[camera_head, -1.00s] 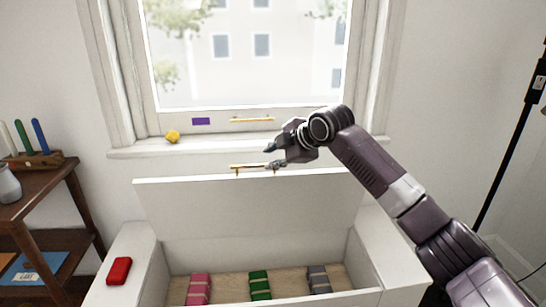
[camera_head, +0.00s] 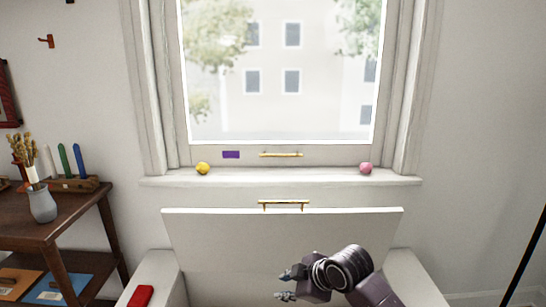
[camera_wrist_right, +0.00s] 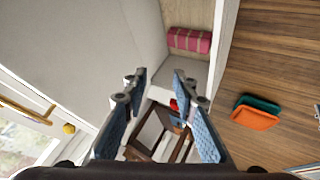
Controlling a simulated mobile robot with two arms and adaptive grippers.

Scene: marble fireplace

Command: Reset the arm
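My right gripper (camera_head: 284,285) is in front of the raised white lid (camera_head: 225,245) of the chest, low in the head view. Its fingers are apart, with nothing between them. In the right wrist view the gripper (camera_wrist_right: 163,90) also shows open, its two blue-padded fingers spread. The lid stands upright, and its brass handle (camera_head: 283,203) is at the top edge, clear of the gripper. My left gripper is in neither view.
A yellow ball (camera_head: 203,168) and a pink ball (camera_head: 366,168) rest on the windowsill (camera_head: 290,180). A red block (camera_head: 140,296) lies at the chest's left side. A dark wooden shelf (camera_head: 75,218) stands left. A pink striped bundle (camera_wrist_right: 189,40) lies inside the chest.

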